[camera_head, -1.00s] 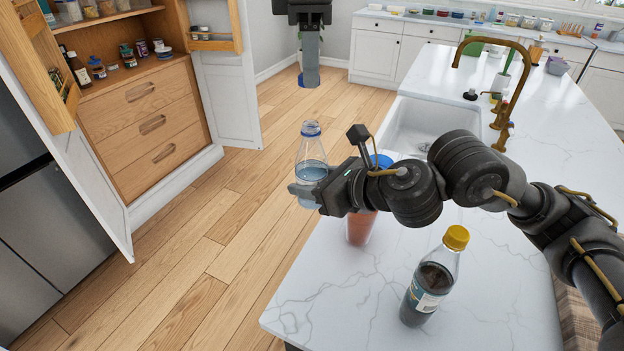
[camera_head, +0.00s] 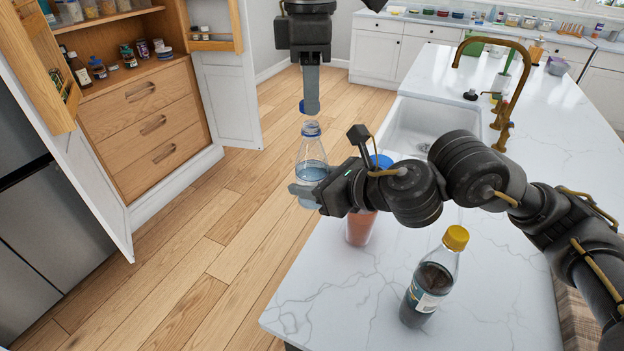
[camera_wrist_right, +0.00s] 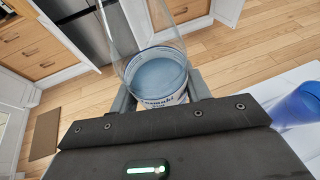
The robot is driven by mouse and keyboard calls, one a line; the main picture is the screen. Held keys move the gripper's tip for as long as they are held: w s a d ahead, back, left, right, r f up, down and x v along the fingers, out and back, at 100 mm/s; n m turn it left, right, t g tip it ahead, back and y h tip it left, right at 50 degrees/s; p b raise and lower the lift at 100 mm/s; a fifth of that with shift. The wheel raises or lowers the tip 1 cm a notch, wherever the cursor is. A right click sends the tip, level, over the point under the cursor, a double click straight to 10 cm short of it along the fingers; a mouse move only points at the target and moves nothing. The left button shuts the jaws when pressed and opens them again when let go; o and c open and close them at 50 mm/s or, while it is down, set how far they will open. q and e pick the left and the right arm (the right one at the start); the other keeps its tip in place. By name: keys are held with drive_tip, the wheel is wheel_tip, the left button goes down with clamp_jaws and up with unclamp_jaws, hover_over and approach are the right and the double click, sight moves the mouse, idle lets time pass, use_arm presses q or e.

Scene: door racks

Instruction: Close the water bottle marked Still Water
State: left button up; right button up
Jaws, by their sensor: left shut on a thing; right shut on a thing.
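A clear water bottle (camera_head: 311,158) with a blue neck ring stands upright in the air beside the counter, part filled with water. My right gripper (camera_head: 304,192) is shut around its lower part. The right wrist view shows the bottle (camera_wrist_right: 160,75) between the fingers, with a partly readable white and blue label. My left gripper (camera_head: 311,104) points down from above. It is shut on a blue cap (camera_head: 302,107), which shows at its fingertips, a little above the bottle's mouth and apart from it. The far side of the cap is hidden.
A dark drink bottle with a yellow cap (camera_head: 429,282) stands on the white counter (camera_head: 340,300). A blue-capped bottle with reddish content (camera_head: 360,229) stands behind my right wrist. A sink and brass tap (camera_head: 505,100) lie farther back. Open floor is at left.

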use_arm(q)
drive_tip(key=shift+d, duration=0.1)
idle(0.3)
drive_tip(key=shift+f, duration=0.1)
drive_tip(key=shift+f, duration=0.8)
drive_tip(key=shift+f, duration=0.5)
drive_tip(key=m, duration=0.5)
drive_tip(key=shift+m, duration=0.3)
drive_tip(key=m, duration=0.3)
drive_tip(key=shift+s, duration=0.1)
drive_tip(key=m, duration=0.6)
drive_tip(key=shift+s, duration=0.1)
drive_tip(key=m, duration=0.5)
drive_tip(key=shift+a, duration=0.2)
